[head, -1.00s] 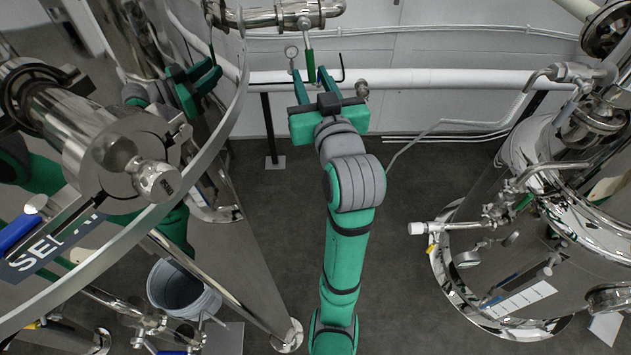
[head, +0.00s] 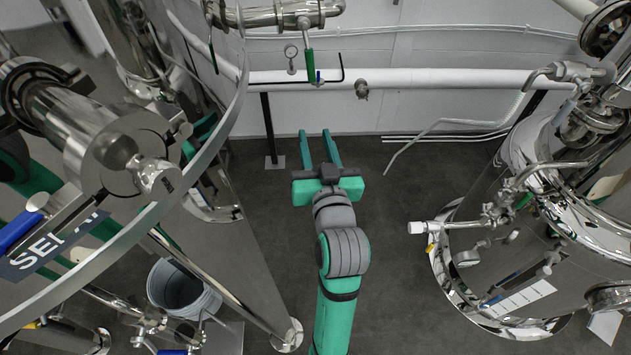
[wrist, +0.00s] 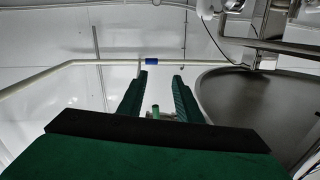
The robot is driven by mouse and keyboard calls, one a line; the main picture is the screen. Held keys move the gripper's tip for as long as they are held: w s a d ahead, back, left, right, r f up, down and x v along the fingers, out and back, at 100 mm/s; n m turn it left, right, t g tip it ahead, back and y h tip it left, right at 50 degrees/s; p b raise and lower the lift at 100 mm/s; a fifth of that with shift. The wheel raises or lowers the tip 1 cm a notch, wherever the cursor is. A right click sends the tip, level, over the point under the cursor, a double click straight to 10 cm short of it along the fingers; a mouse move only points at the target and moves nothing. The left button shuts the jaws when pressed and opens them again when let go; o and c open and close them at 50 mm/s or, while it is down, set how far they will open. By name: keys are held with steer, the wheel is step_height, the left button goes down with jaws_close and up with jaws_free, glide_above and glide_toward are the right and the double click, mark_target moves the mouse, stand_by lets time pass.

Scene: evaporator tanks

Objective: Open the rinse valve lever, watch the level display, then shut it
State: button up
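A green valve lever (head: 310,66) hangs straight down from the steel pipe at the back wall in the head view. My gripper (head: 315,135) is below it in the picture, clear of it, with its two green fingers apart and nothing between them. In the wrist view my gripper (wrist: 161,75) also has its fingers spread. A green rod-like piece (wrist: 156,111) shows between them there, apparently beyond the fingers; I cannot tell if it is the lever. I cannot make out a level display in either view.
Another green lever (head: 213,57) hangs to the left. Steel tanks stand left and right (head: 520,260). A bucket (head: 182,288) stands lower left. The floor between is open.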

steer(key=s+f+m+h, duration=0.1)
steer(key=s+f, duration=0.3)
steer(key=f, duration=0.4)
steer(key=shift+a+f, duration=0.25)
steer(key=shift+f, duration=0.15)
steer(key=shift+s, duration=0.1)
